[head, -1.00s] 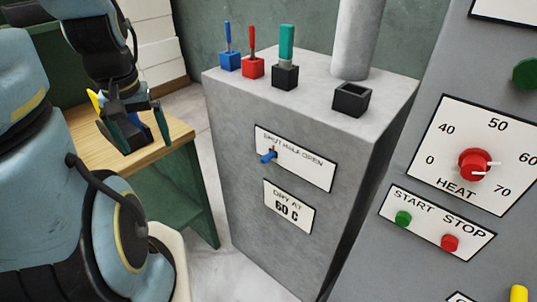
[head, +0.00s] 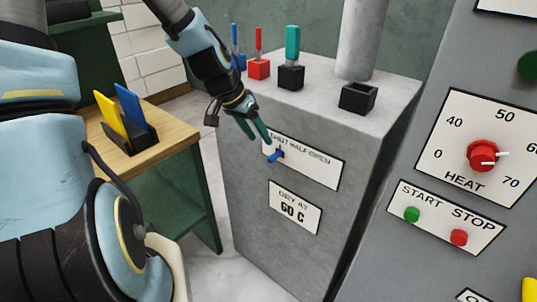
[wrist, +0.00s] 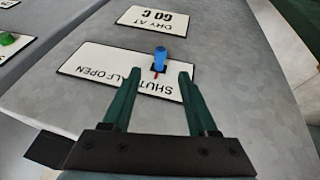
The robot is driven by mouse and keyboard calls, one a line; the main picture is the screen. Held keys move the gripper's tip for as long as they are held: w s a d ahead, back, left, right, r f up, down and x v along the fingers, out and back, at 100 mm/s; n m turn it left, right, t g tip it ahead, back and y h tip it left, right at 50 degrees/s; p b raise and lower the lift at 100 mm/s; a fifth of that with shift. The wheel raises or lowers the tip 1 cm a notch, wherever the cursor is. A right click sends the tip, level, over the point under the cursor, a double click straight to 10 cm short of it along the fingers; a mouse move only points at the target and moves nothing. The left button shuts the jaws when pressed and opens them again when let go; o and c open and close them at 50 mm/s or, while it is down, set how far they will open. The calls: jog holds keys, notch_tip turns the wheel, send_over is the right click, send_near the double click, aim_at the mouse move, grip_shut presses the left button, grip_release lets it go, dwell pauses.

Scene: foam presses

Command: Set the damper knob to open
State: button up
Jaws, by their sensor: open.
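The blue damper knob (head: 276,156) sticks out from a white plate marked SHUT, HALF, OPEN (head: 315,166) on the grey cabinet's front. It sits at the SHUT end, and a small red mark shows beside it in the wrist view. My gripper (head: 266,140) is open and empty, just above the knob, pointing down toward the plate. In the wrist view the knob (wrist: 160,58) appears just beyond my gripper's fingertips (wrist: 159,77), roughly centred between them. The plate reads upside down there, with OPEN to the left. Contact with the knob does not show.
A DRY AT 60 C label (head: 295,207) is below the plate. The HEAT panel (head: 477,147) is at right; a wooden table (head: 178,125) with a yellow-and-blue holder is at left.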

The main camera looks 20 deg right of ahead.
aim_at(271, 156)
jog(key=p+x, duration=0.1)
jog(key=x, duration=0.7)
jog(key=shift+f, duration=0.25)
grip_shut()
jog(key=shift+s+d, duration=0.1)
jog(key=shift+s, duration=0.05)
dwell(1.0)
